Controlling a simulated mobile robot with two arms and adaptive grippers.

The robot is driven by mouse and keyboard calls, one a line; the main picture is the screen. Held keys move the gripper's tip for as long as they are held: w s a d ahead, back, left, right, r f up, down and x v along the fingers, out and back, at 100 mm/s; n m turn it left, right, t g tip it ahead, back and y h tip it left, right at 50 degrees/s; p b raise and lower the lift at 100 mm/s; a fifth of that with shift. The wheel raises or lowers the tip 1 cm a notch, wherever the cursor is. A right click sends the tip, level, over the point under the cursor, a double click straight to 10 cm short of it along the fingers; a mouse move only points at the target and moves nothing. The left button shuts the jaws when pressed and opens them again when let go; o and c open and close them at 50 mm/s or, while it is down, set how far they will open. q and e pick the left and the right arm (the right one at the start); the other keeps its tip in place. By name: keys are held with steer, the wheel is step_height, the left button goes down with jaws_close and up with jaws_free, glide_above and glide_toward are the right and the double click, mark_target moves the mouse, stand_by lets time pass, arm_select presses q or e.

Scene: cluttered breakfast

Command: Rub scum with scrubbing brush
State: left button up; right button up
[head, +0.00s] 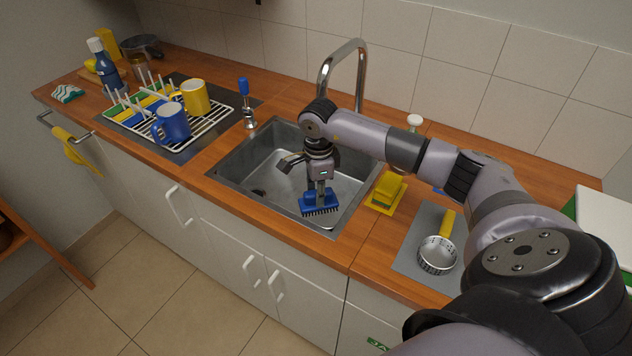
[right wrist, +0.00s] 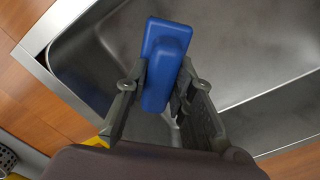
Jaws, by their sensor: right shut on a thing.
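My right gripper (head: 320,188) is shut on a blue scrubbing brush (head: 318,206) with dark bristles pointing down. The brush is over the front right part of the metal sink (head: 232,165); I cannot tell whether its bristles touch the sink floor. The right wrist view shows the brush's blue handle (right wrist: 165,62) between both fingers (right wrist: 158,88), with the sink (right wrist: 250,60) behind. My left gripper is not in view.
A tall faucet (head: 340,62) stands behind the sink, close to my right arm. A yellow sponge (head: 387,188) and a grey mat with a strainer (head: 437,254) are to the right. A dish rack (head: 210,125) with a blue mug (head: 171,122) and a yellow mug (head: 194,97) is to the left.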

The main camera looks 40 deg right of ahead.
steer(key=shift+r+p, duration=0.4)
steer(key=shift+r, duration=0.75)
